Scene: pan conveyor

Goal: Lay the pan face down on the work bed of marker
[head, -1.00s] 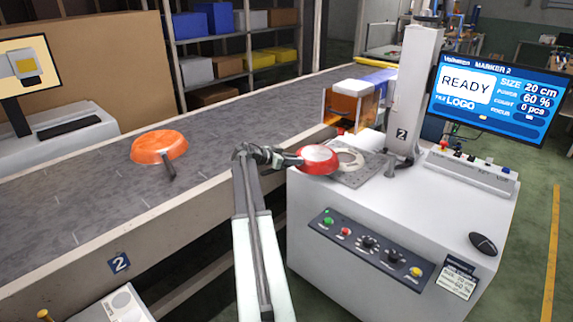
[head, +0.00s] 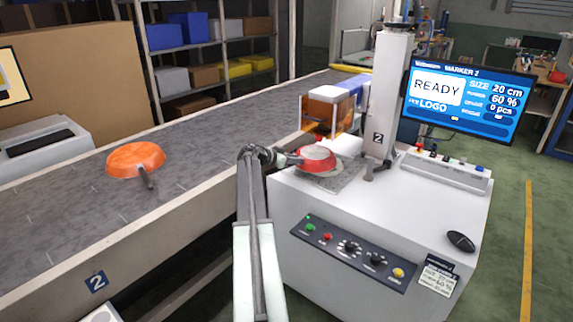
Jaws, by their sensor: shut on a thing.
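A red pan (head: 317,154) is held by its handle in my gripper (head: 289,157), which is shut on it. Its pale round base faces up, so it looks face down. In the picture the pan overlaps the grey work bed (head: 349,178) of marker 2 and covers most of the bed's pale ring. A thin part of the ring shows at the pan's lower right edge. Whether the pan touches the bed or is just above it, I cannot tell. The marker's screen (head: 465,100) reads READY, LOGO and 0 pcs.
An orange pan (head: 135,159) lies on the grey conveyor (head: 75,225) at left. The marker's column (head: 388,90) stands right behind the bed. An orange-tinted box (head: 328,108) is behind it. The cabinet top (head: 375,210) in front is clear.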

